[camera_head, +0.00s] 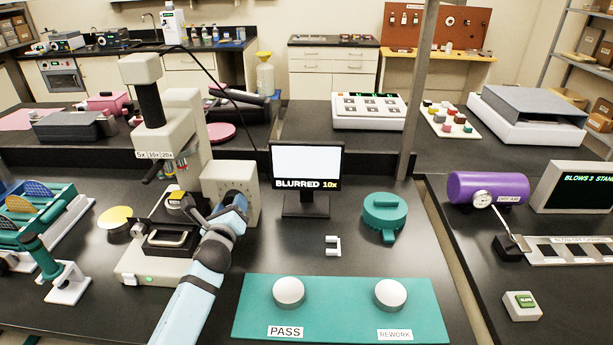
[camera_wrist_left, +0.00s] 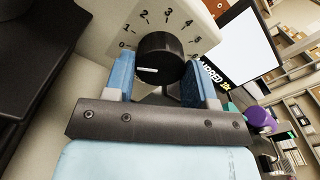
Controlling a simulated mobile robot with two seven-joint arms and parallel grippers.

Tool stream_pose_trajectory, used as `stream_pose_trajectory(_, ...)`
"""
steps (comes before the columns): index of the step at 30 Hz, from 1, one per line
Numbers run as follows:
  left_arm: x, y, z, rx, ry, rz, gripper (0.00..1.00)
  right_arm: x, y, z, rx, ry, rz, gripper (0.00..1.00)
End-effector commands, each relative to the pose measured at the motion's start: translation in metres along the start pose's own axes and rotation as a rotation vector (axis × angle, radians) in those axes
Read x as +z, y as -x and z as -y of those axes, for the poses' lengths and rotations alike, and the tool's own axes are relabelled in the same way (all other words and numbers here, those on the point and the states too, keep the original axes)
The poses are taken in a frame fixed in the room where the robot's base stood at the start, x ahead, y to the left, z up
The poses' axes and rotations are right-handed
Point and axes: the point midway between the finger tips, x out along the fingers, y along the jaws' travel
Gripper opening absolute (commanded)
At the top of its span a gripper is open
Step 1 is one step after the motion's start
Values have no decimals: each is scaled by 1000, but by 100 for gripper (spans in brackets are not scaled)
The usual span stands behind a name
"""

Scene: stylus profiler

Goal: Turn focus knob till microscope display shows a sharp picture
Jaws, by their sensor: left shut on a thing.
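The microscope (camera_head: 192,130) stands at the left of the bench, with a grey box (camera_head: 246,183) at its side. The black focus knob (camera_wrist_left: 160,60) sits on this box in the left wrist view, in front of a dial numbered from 0 upward. Its white mark points to the left, near 0. My left gripper (camera_wrist_left: 166,84) has its blue fingers on both sides of the knob and is shut on it. In the head view my left gripper (camera_head: 232,202) hides the knob. The display (camera_head: 306,165) reads "BLURRED 10x" under a blank pale picture. My right gripper is not in view.
A teal board (camera_head: 340,330) with two white buttons, labelled PASS and REWORK, lies in front of the display. A teal round lidded thing (camera_head: 384,213) and a small white part (camera_head: 333,246) are on the bench. Colourful racks (camera_head: 40,225) stand at the left.

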Motion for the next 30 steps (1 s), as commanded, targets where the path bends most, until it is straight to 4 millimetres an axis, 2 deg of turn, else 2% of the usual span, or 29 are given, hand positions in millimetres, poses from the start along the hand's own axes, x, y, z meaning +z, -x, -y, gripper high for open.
stream_pose_trajectory(16, 0, 0, 0, -1, -25, 0, 22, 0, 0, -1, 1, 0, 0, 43)
stream_pose_trajectory(23, 2, -1, -1, -2, -456, 3, 22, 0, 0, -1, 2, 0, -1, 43)
stream_pose_trajectory(30, 3, -1, -1, 0, -994, 4, 22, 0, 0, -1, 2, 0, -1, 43)
